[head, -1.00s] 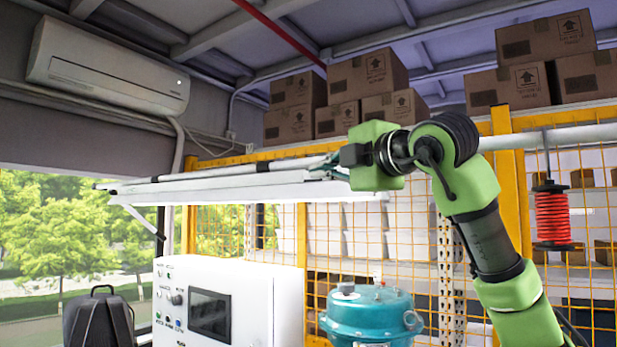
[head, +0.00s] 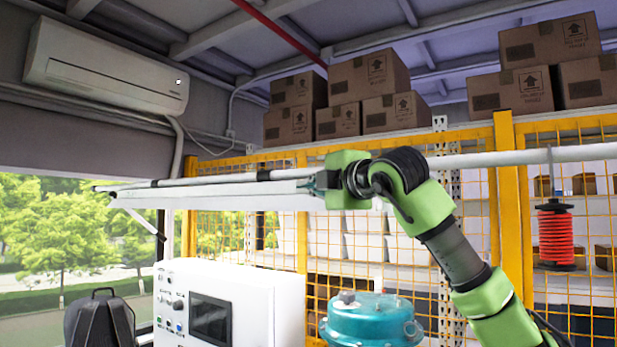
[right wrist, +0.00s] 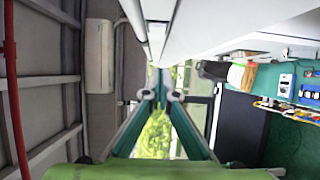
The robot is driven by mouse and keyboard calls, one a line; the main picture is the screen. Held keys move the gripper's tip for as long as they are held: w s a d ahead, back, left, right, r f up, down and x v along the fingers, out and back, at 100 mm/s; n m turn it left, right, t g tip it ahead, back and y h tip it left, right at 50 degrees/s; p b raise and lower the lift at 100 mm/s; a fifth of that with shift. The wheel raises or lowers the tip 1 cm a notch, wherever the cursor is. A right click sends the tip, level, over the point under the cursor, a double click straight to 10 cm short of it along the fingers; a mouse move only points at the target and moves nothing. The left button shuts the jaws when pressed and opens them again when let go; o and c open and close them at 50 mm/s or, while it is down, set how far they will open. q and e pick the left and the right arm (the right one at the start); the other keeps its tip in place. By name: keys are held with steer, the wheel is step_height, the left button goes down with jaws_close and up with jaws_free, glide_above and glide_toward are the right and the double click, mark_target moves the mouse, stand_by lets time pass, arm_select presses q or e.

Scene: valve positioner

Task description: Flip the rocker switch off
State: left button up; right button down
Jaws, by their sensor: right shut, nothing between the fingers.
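The white control box (head: 268,305) stands at the lower middle of the head view. Its left-facing panel carries a dark screen (head: 210,318) and several small knobs and buttons. I cannot single out the rocker switch among them. My right gripper (head: 312,185) is above the box and behind its top edge in the picture, pointing left, with nothing held. In the right wrist view its two teal fingers (right wrist: 161,88) meet at their tips, shut and empty. The control panel is not clearly seen in that view. My left gripper is not in view.
A teal round vessel (head: 370,322) stands right of the box. A long white lamp bar (head: 230,195) runs left from near my right gripper. A black backpack (head: 99,318) is at lower left. Yellow mesh fencing (head: 480,255) and shelves stand behind.

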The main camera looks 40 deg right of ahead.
steer(key=shift+w+d+p, duration=1.45)
steer(key=shift+w+d, duration=0.2)
steer(key=shift+w, duration=0.3)
steer(key=shift+a, duration=0.1)
